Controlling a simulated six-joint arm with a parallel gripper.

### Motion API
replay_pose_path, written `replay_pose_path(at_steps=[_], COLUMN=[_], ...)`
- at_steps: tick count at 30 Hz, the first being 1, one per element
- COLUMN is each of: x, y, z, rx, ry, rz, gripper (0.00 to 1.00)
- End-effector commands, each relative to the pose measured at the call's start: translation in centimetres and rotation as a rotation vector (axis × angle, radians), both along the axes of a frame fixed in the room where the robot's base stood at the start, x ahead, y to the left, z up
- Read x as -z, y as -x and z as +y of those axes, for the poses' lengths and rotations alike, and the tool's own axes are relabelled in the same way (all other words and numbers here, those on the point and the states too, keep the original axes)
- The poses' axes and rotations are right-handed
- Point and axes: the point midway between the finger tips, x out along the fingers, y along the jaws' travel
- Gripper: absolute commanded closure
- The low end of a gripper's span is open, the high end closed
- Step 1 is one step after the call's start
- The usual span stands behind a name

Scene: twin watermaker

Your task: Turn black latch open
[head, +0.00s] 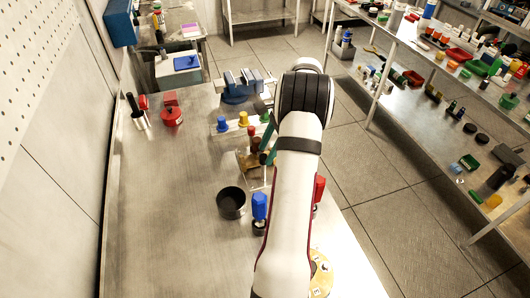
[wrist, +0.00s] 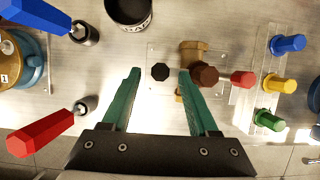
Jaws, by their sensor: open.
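A small black octagonal knob (wrist: 160,72), the only black piece near the jaws that looks like the latch, shows on a clear plate in the wrist view. My gripper (wrist: 159,74) has two green fingers spread apart, one tip on each side of the knob in the picture. No contact with the knob is visible, and the height gap is unclear. A brass-brown fitting (wrist: 193,54) with a dark brown knob (wrist: 206,75) is close to the right finger. In the head view my gripper (head: 267,150) is over the fixtures, and my arm hides part of them.
Blue (wrist: 291,43), yellow (wrist: 283,83) and green (wrist: 270,119) knobs stand to the right, with a red one (wrist: 243,79) nearer. Blue (wrist: 42,15) and red (wrist: 40,134) handles are at left. A dark pot (head: 231,203) sits nearby. The bench's left side is mostly clear.

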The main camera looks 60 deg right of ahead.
Motion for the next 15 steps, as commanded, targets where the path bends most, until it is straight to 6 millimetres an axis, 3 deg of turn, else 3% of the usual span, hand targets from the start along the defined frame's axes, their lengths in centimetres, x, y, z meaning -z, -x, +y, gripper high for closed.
replay_pose_path(at_steps=[5, 13, 15], x=[1.5, 1.6, 1.6], y=[-0.4, -0.5, -0.5], z=[0.4, 0.5, 0.5], rx=[-0.001, -0.001, -0.001], ry=[0.0, 0.0, 0.0], rz=[0.0, 0.0, 0.0], gripper=[0.4, 0.4, 0.53])
